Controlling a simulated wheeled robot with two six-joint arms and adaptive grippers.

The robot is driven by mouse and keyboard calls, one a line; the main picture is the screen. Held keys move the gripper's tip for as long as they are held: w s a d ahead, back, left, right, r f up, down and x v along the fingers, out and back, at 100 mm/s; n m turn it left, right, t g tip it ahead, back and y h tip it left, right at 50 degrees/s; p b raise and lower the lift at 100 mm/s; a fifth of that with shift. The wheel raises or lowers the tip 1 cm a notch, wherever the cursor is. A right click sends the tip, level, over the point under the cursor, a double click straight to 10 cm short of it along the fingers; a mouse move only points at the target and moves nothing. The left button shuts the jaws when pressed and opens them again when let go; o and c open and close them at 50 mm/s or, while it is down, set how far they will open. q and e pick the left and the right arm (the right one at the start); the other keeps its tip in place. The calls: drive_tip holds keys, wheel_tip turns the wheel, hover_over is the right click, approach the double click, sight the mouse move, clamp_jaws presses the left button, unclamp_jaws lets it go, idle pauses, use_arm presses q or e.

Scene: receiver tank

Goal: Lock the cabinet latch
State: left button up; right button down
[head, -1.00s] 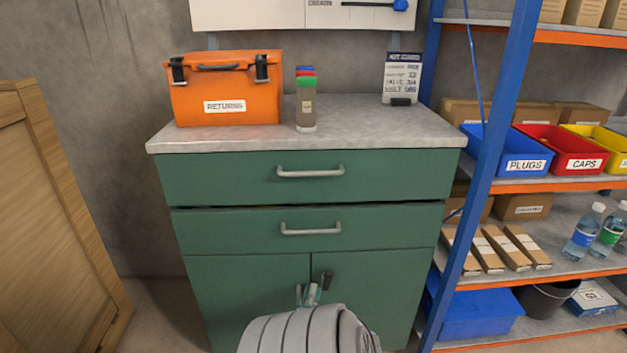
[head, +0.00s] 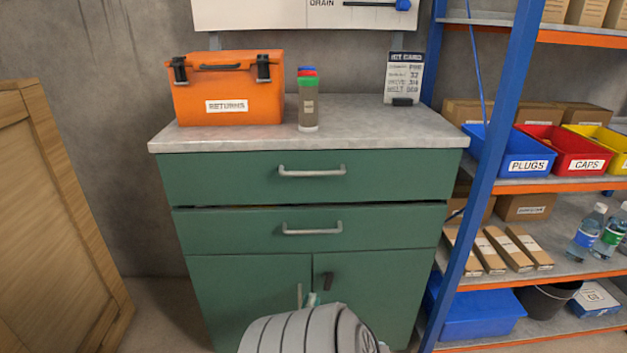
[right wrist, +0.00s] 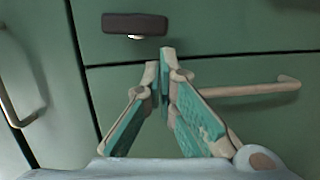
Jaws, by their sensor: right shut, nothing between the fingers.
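The green cabinet (head: 225,290) has two doors below its drawers. The dark latch (head: 327,281) is on the right door near the gap between the doors; it also shows in the right wrist view (right wrist: 150,23), lying parallel to that gap and not crossing it. The grey left door handle (head: 299,294) stands on the other side of the gap. My right gripper (right wrist: 164,60) is shut and empty, its tips over the gap, beside the latch and apart from it in the picture. In the head view my arm hides most of it. My left gripper is out of view.
The lower drawer (head: 220,231) is slightly ajar, with a dark gap above it. A blue shelf post (head: 487,180) and loaded shelves stand close on the right. A wooden crate (head: 60,230) is at the left. An orange box (head: 228,90) sits on the cabinet top.

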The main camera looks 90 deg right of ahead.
drive_tip(key=w+a, duration=0.1)
drive_tip(key=a, duration=0.7)
drive_tip(key=shift+a, duration=0.2)
